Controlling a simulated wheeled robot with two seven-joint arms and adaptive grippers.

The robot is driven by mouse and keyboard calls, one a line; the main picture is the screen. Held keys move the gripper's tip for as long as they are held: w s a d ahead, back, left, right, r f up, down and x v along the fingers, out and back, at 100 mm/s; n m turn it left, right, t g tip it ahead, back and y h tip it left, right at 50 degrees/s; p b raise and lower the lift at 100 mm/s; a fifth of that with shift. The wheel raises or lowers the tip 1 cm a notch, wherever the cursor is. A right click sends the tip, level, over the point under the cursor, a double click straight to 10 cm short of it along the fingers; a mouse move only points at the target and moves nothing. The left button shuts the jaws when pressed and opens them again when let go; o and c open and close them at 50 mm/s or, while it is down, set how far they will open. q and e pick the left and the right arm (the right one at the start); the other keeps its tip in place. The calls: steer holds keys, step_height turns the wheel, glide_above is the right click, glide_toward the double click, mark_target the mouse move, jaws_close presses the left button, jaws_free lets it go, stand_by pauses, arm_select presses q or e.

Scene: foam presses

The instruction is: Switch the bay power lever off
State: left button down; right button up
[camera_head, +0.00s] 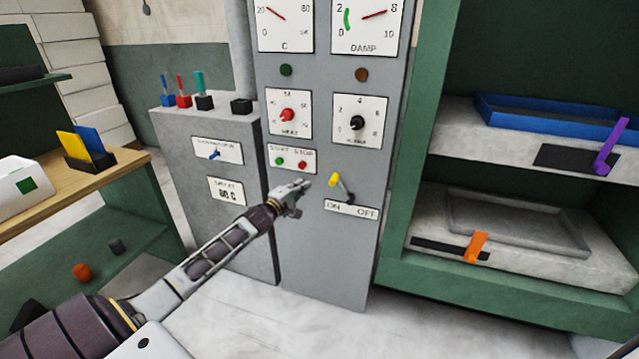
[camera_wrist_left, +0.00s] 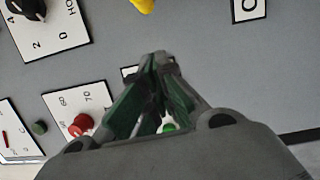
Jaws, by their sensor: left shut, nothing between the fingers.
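The bay power lever (camera_head: 334,180) has a yellow knob on a dark stem, on the front of the grey control cabinet. Its knob leans left, toward the ON side of the ON/OFF plate (camera_head: 351,209) below it. My left gripper (camera_head: 305,186) is shut and empty, just left of the knob with a small gap in the picture. In the left wrist view the closed fingertips (camera_wrist_left: 160,58) point toward the panel, and the yellow knob (camera_wrist_left: 145,5) is cut off by the top edge. My right gripper is not in view.
The START/STOP button plate (camera_head: 292,159) sits above my left gripper, with red and black dials (camera_head: 357,123) higher up. A lower grey cabinet (camera_head: 220,190) stands left. The green press (camera_head: 412,130) with purple and orange handles stands right.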

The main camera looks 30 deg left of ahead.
arm_select(q)
steer(key=w+d+b, duration=0.1)
steer(key=w+d, duration=0.3)
steer(key=w, duration=0.1)
steer(key=shift+w+r, duration=0.15)
steer(key=shift+w, duration=0.1)
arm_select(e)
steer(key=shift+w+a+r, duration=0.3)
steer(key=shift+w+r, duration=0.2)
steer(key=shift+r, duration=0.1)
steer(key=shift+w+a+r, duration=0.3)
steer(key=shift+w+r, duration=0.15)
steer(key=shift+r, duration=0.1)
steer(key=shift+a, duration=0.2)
